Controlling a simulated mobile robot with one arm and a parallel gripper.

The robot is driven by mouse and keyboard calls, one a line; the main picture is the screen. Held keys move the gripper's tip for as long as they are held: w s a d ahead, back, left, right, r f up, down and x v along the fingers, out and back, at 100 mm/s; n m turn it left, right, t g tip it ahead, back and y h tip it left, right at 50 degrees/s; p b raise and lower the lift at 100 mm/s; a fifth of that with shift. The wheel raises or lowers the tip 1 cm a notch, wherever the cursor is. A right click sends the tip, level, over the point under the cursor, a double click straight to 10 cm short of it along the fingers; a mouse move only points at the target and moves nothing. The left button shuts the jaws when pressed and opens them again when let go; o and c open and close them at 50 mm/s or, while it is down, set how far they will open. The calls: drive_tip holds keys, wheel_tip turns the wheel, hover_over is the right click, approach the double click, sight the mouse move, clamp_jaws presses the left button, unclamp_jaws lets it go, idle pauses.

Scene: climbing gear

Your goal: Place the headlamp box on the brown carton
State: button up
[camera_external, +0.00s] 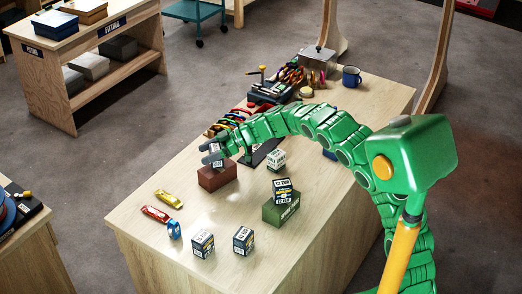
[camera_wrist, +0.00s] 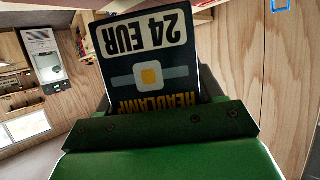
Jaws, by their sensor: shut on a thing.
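My gripper (camera_external: 214,150) is shut on the headlamp box. The headlamp box (camera_wrist: 150,70) fills the middle of the wrist view, dark with a white price band, its "HEADLAMP" and "24 EUR" print upside down. In the external view the box is mostly hidden by the fingers. The brown carton (camera_external: 217,178) sits on the wooden table directly below my gripper, near the table's left edge. The box is just over the carton's top; I cannot tell whether they touch. The carton is not clearly seen in the wrist view.
A green carton (camera_external: 281,212) with a dark box (camera_external: 284,191) on top stands to the right. Small boxes (camera_external: 203,244) (camera_external: 244,240) (camera_external: 276,160) stand around. A yellow item (camera_external: 169,199), a red one (camera_external: 156,214) and a blue roll (camera_external: 174,230) lie in front. Climbing gear and a mug (camera_external: 351,77) are behind.

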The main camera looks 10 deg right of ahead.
drive_tip(key=shift+f, duration=0.7)
drive_tip(key=o, duration=1.1)
drive_tip(key=v, duration=1.2)
drive_tip(key=shift+d, duration=0.1)
